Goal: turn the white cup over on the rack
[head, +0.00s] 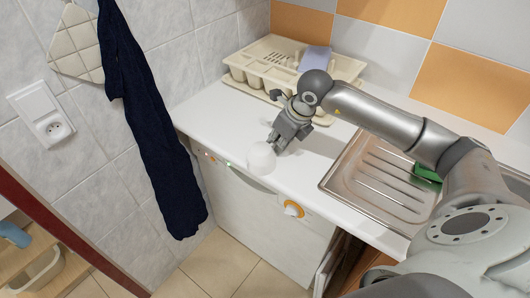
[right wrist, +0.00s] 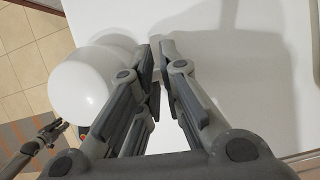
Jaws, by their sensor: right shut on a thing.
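The white cup (head: 262,157) is at the front edge of the white counter, at my right gripper (head: 276,143). In the right wrist view the cup (right wrist: 85,85) is a smooth white round shape left of the fingers. My right gripper (right wrist: 158,65) is shut on the cup at its side; the contact is partly hidden by the fingers. I cannot tell which way the cup's opening faces. The beige rack (head: 238,73) stands at the back of the counter, apart from the cup. My left gripper (right wrist: 52,132) shows small over the floor in the right wrist view, its jaws unclear.
A bluish-grey item (head: 315,59) stands at the rack's right part. A steel sink drainboard (head: 375,183) is to the right, with a green thing (head: 427,173) in the sink. A dark cloth (head: 145,120) hangs at left. The counter left of the gripper (head: 215,115) is clear.

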